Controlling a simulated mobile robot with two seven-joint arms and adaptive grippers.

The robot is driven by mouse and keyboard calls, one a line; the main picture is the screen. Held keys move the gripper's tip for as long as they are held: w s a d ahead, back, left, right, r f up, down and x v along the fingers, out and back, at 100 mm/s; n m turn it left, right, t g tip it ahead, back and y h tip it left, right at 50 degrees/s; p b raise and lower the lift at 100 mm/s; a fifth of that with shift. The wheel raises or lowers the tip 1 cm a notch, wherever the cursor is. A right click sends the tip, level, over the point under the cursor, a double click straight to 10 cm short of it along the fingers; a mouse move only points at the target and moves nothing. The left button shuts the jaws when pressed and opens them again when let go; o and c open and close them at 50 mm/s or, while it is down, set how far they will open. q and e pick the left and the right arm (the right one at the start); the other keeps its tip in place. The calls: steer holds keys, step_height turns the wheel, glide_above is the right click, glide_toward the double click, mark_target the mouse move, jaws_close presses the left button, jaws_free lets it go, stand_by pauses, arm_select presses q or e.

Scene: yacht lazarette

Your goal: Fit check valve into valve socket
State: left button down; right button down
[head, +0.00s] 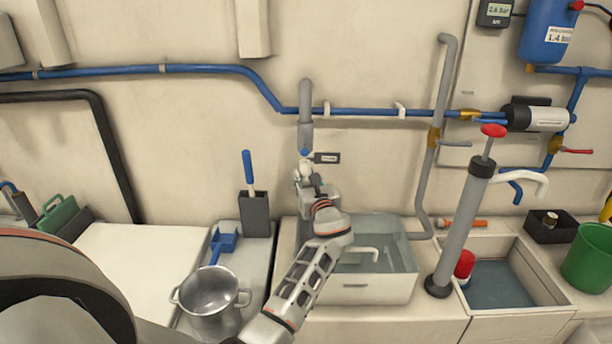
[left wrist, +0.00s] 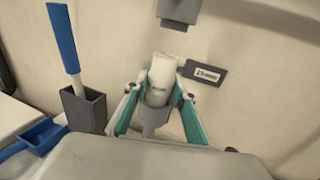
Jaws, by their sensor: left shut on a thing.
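The check valve (left wrist: 162,72) is a small white cylinder with a grey lower part. My left gripper (left wrist: 157,98) is shut on it, its teal fingers on either side, and holds it roughly upright in the left wrist view. In the head view the left gripper (head: 312,186) is by the wall above the sink, just below the grey vertical pipe end (head: 306,135). I take this pipe end for the valve socket; it also shows at the top of the left wrist view (left wrist: 180,10), above and apart from the valve. My right gripper is not in view.
A small dark label tag (left wrist: 205,73) sits on the wall right of the valve. A grey holder with a blue-handled tool (head: 254,212) stands to the left.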

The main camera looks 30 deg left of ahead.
arm_select(q)
steer(key=shift+f, duration=0.5)
steer(key=c, duration=1.6)
jaws_free()
steer(key=shift+r, duration=0.15)
step_height(320, 180, up, 10)
steer(key=shift+f, duration=0.1)
steer(key=shift+f, duration=0.15)
